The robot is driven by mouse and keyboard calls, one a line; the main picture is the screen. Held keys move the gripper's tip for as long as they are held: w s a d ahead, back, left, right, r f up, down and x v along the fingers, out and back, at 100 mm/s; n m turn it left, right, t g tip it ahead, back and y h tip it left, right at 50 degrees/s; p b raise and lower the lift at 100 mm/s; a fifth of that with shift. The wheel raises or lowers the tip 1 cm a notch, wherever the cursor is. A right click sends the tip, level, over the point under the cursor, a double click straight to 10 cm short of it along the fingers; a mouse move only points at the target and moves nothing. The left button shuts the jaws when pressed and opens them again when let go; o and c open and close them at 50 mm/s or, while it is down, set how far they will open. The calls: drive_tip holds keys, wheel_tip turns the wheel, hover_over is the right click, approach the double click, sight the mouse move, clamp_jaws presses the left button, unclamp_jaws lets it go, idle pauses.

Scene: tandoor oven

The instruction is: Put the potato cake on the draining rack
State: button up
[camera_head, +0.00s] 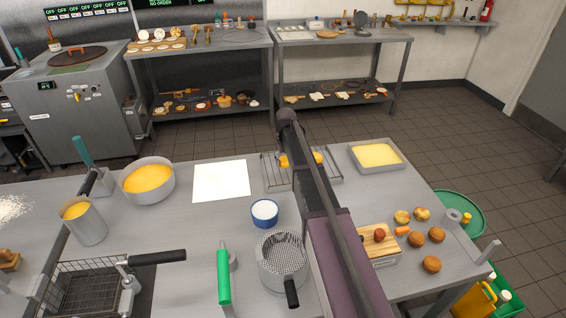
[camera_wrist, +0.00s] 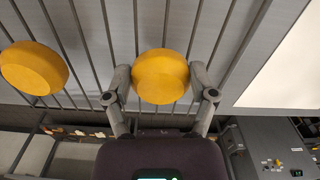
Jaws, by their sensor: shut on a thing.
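My gripper (camera_wrist: 160,75) is shut on a round yellow-orange potato cake (camera_wrist: 160,92), one finger on each side of it in the wrist view. The cake is over the wire draining rack (camera_wrist: 105,35); whether it touches the wires I cannot tell. A second, similar potato cake (camera_wrist: 33,67) lies on the rack, to the left in the wrist view. In the head view the rack (camera_head: 268,178) stands at the far side of the table, with yellow cake (camera_head: 318,157) showing right of my arm. My arm hides the gripper there.
A white sheet (camera_head: 220,180) lies left of the rack, and a tray of yellow batter (camera_head: 377,156) stands right of it. A blue bowl (camera_head: 265,212), a mesh strainer (camera_head: 283,262) and a wooden board (camera_head: 378,241) are nearer. Several brown round pieces (camera_head: 416,239) lie at the right.

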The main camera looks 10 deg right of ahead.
sight(286, 162)
drive_tip(key=shift+f, duration=0.15)
drive_tip(key=o, duration=1)
drive_tip(key=shift+o, duration=0.2)
drive_tip(key=shift+r, duration=0.25)
wheel_tip(286, 162, up, 12)
drive_tip(key=p, duration=1.2)
drive_tip(key=s+a+m, duration=0.1)
drive_tip(key=s, duration=2.8)
drive_tip(key=shift+s, duration=0.4)
